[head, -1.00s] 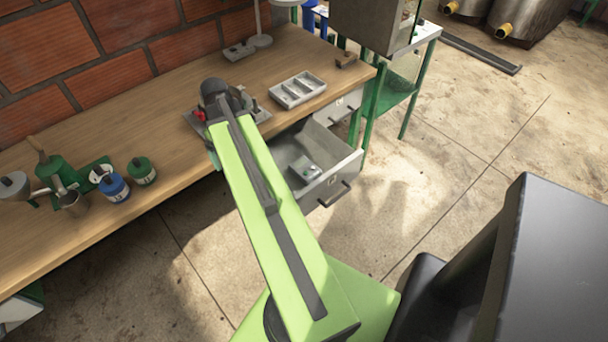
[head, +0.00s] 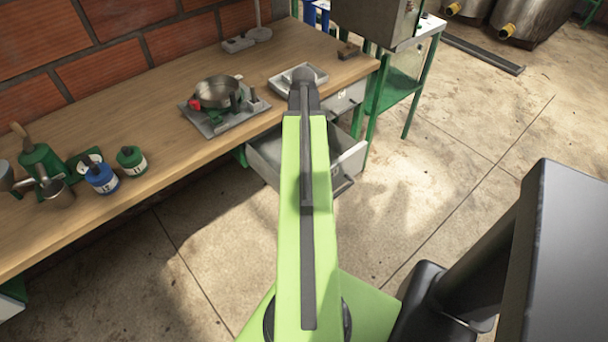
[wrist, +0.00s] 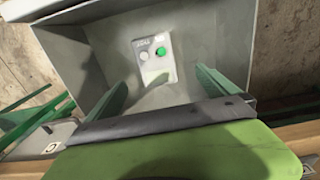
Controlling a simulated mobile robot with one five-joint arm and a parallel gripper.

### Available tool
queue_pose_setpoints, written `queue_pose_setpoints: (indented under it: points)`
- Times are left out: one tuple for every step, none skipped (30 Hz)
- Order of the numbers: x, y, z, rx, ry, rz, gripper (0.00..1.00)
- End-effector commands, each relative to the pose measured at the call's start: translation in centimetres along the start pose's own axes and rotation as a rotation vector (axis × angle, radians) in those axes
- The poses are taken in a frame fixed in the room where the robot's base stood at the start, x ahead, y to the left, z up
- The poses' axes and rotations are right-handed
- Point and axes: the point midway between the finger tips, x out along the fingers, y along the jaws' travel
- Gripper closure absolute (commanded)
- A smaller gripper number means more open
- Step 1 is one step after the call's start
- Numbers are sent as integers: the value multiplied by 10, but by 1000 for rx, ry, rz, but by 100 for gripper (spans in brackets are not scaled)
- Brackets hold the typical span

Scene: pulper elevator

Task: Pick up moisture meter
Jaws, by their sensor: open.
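The moisture meter appears to be the pale grey box with a green button (wrist: 153,62). It lies on the floor of an open grey drawer (wrist: 215,35) in the wrist view. In the head view the open drawer (head: 262,160) shows under the bench edge, but my arm hides the meter. My gripper (wrist: 160,80) is open, its two green fingers apart, one to the left and one to the right of the meter in the picture. Nothing is between the fingers; they appear above the drawer floor, apart from the meter.
On the wooden bench (head: 150,150) stand a scale with a metal pan (head: 216,92), a sectioned tray (head: 290,78) partly behind my arm, and several jars at left. A green metal stand (head: 410,95) is at right; open floor lies in front.

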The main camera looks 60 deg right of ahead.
Motion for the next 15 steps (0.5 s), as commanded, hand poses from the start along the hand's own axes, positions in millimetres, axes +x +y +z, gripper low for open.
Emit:
queue_pose_setpoints:
  points:
    - [22, 0, 0, 0, 0, 0, 2]
    - [29, 0, 0, 0, 0, 0, 2]
    - [37, 0, 0, 0, 0, 0, 2]
    - [43, 0, 0, 0, 0, 0, 2]
    - [48, 0, 0, 1, 0, 0, 2]
    - [54, 0, 0, 1, 0, 0, 2]
    - [58, 0, 0, 1, 0, 0, 2]
    - [60, 0, 0, 1, 0, 0, 2]
    - [61, 1, 0, 1, 0, 0, 2]
    - [60, 1, 0, 1, 0, 0, 2]
    - [60, 1, 0, 1, 0, 0, 2]
    - [58, 1, 0, 1, 0, 0, 2]
    - [58, 1, 0, 1, 0, 0, 2]
    - [59, 1, 0, 1, 0, 0, 2]
    - [62, 2, 0, 1, 0, 0, 2]
